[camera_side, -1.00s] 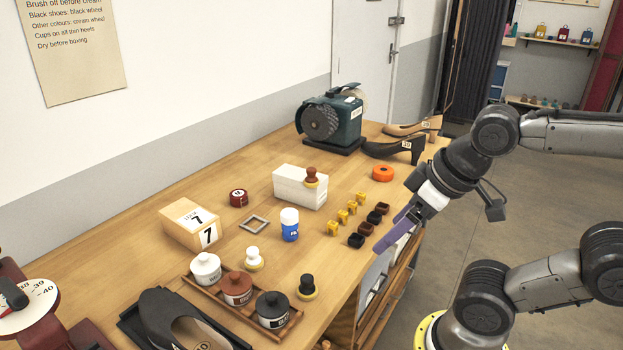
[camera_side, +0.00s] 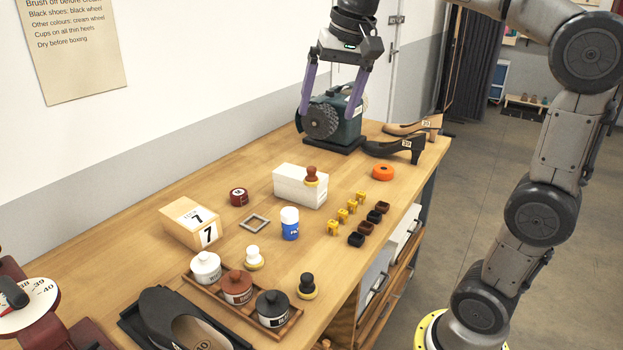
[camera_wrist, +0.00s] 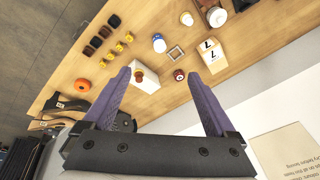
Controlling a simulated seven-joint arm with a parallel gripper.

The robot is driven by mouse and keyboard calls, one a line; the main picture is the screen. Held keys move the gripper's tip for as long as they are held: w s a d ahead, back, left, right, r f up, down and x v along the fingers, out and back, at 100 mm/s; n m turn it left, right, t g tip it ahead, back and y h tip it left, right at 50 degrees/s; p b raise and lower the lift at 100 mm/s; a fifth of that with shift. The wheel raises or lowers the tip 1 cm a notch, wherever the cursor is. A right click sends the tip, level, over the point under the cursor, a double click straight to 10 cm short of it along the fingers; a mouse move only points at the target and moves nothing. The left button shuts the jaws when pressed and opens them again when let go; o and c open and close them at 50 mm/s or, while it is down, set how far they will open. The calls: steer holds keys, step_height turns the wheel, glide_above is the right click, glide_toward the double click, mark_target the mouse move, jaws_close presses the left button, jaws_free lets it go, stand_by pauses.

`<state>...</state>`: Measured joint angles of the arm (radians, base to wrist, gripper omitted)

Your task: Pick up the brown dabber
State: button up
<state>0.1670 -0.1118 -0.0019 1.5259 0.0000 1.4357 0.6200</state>
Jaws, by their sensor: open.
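A green grinder (camera_side: 336,119) and heeled shoes (camera_side: 393,149) stand at the far end. White (camera_side: 254,258) and black (camera_side: 307,286) dabbers stand near a wooden tray of jars.

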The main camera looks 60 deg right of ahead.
steer(key=w+d+m+g, duration=0.1)
steer(key=w+d+m, duration=0.1)
steer(key=w+d, duration=0.3)
steer(key=m+g, duration=0.2)
steer(key=m, duration=0.1)
glide_above(311, 168)
step_height(311, 168, down, 14)
steer(key=shift+y, duration=0.3)
steer(key=f, duration=0.5)
steer(key=a+f, duration=0.1)
steer(key=f, duration=0.1)
steer(key=shift+f, duration=0.25)
steer(key=shift+d+f, duration=0.2)
steer(key=shift+f, duration=0.7)
steer(key=shift+d+f, duration=0.15)
steer(key=shift+f, duration=0.8)
steer(key=shift+d+f, duration=0.2)
steer(key=shift+f, duration=0.7)
jaws_close()
steer(key=shift+r, duration=0.15)
